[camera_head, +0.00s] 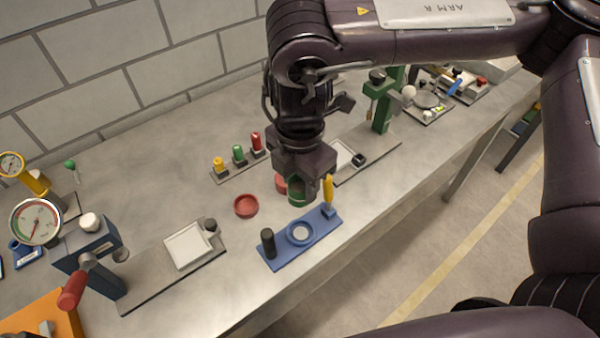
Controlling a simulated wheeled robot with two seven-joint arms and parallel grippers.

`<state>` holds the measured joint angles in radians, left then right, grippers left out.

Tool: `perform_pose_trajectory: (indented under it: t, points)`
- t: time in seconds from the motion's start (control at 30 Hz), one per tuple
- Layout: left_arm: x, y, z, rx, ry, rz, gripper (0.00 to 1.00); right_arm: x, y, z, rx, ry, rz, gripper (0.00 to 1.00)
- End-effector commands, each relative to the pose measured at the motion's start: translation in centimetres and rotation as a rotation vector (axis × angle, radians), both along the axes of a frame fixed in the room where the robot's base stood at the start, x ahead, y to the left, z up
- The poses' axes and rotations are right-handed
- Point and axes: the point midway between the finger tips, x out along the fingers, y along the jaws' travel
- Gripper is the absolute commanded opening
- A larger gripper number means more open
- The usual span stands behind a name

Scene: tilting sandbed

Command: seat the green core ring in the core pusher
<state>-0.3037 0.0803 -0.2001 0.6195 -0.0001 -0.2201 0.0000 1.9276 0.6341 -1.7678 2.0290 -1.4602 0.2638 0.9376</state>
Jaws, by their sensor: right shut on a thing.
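The green core ring (297,190) is in the jaws of my right gripper (302,182), which comes down from above and is shut on it. The fingers hide part of the ring. The blue core pusher (285,253) lies near the table's front edge, with a round pale-centred seat (300,233) in its middle. A black post stands at its left end and a yellow upright handle (328,190) at its right end. The ring is above and behind the seat in the picture, apart from it as far as I can tell. My left gripper is not in view.
A red dish (246,205) lies left of the gripper, and another red piece (281,184) is partly hidden behind it. Yellow, green and red plugs (238,155) stand in a rack behind. A white square plate (187,246) on a grey base is at left. A green stand (382,108) is behind right.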

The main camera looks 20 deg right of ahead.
Motion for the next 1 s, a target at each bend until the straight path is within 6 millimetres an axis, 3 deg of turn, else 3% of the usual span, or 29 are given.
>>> perform_pose_trajectory:
  t: [0.27,0.7,1.0]
  points:
    - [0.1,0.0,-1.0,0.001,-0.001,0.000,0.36,0.0,0.0,-1.0,0.000,-0.001,0.039,0.18]
    - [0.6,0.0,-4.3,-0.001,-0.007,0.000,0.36,0.0,0.0,-4.1,-0.001,-0.001,0.036,0.18]
    - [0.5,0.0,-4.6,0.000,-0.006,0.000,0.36,0.0,0.0,-4.4,-0.001,-0.001,0.036,0.18]
